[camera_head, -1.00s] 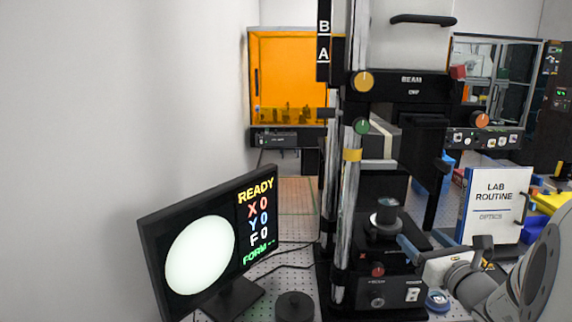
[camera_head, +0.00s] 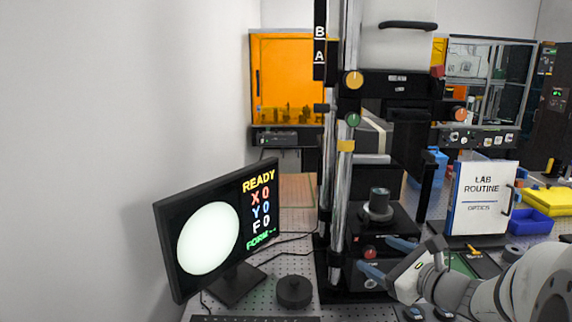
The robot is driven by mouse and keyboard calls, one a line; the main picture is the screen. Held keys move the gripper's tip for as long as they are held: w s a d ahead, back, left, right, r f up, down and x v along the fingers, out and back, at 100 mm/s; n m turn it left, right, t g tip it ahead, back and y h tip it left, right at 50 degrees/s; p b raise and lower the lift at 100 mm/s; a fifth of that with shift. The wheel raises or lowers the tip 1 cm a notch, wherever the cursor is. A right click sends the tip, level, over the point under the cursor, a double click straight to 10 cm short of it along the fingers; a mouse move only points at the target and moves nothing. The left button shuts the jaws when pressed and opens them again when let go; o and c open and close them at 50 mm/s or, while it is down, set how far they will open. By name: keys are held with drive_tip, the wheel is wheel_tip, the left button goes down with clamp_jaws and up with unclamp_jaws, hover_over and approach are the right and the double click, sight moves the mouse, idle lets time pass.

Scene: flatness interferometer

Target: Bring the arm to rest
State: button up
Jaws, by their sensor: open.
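My gripper (camera_head: 386,256) is at the lower right of the view, in front of the base of the interferometer (camera_head: 372,225). Its two blue-grey fingers point left and are spread apart, with nothing between them. My arm comes in from the lower right corner. A dark round piece (camera_head: 379,205) sits on the instrument's stage, just above and behind the fingers. The gripper covers part of the base's front panel. I cannot tell whether a finger touches the panel.
A monitor (camera_head: 217,228) reading READY stands at the left, with a black round knob (camera_head: 294,291) beside it. A LAB ROUTINE board (camera_head: 484,198) and blue (camera_head: 530,222) and yellow bins stand at the right.

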drive_tip(key=s+a+f+n+g, duration=0.5)
drive_tip(key=s+a+n+g, duration=0.3)
drive_tip(key=s+a+n, duration=0.3)
drive_tip(key=s+d+f+n+g+h, duration=0.1)
drive_tip(key=s+d+n+h, duration=0.5)
drive_tip(key=n, duration=0.9)
drive_tip(key=shift+s+f+n+g+h, duration=0.2)
drive_tip(key=shift+s+n+g+h, duration=0.1)
drive_tip(key=shift+g+h, duration=0.55)
